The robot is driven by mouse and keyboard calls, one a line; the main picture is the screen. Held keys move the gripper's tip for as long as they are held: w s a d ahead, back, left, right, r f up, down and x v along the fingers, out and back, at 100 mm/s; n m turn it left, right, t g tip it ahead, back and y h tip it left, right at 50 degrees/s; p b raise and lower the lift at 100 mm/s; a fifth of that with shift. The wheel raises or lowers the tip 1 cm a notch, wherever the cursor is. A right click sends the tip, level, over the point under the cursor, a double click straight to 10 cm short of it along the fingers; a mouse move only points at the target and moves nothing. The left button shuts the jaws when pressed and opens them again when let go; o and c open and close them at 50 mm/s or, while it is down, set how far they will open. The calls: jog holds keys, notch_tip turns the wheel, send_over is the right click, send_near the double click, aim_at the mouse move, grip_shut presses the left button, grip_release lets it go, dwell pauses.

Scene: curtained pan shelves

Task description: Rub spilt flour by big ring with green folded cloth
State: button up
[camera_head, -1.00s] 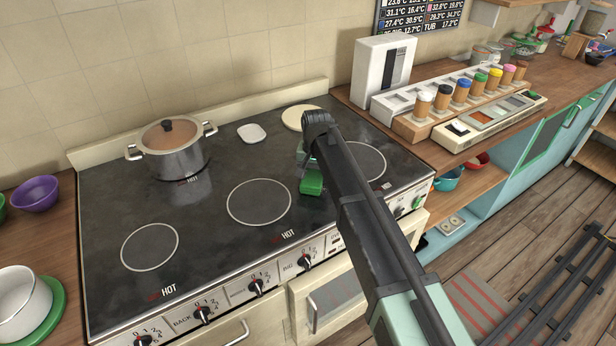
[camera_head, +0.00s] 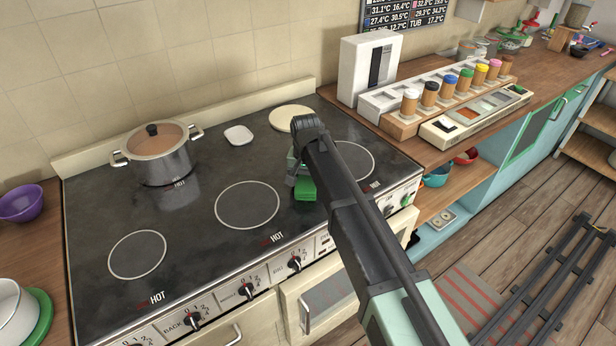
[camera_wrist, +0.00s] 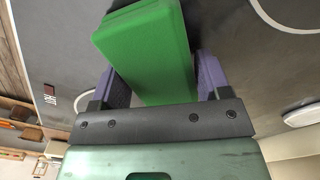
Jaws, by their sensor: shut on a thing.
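The green folded cloth (camera_head: 305,189) is held in my gripper (camera_head: 298,178), low over the black hob (camera_head: 205,265). In the wrist view the cloth (camera_wrist: 145,45) is a thick green block between the two purple-grey fingers of my gripper (camera_wrist: 160,78). In the head view the cloth is between the front middle ring (camera_head: 247,205) and the right ring (camera_head: 353,160), which my arm partly covers. Another ring (camera_head: 137,254) is at front left. I cannot tell which ring is the big one, and I cannot make out flour. Whether the cloth touches the hob is unclear.
A lidded steel pot (camera_head: 160,158) stands at back left. A small white dish (camera_head: 239,135) and a cream disc (camera_head: 293,118) lie at the back. Spice jars (camera_head: 447,87) stand in a rack on the right counter. The hob's front middle is clear.

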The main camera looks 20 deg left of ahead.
jog(key=shift+s+a+f, duration=0.1)
jog(key=shift+s+a, duration=0.6)
jog(key=shift+s, duration=0.3)
jog(key=shift+s+a, duration=0.7)
jog(key=shift+s, duration=0.25)
jog(key=shift+c, duration=0.2)
notch_tip(320, 180, up, 6)
jog(key=p, duration=0.5)
jog(key=shift+p, duration=0.35)
jog(key=shift+a, duration=0.1)
notch_tip(320, 180, up, 3)
jog(key=p, duration=0.3)
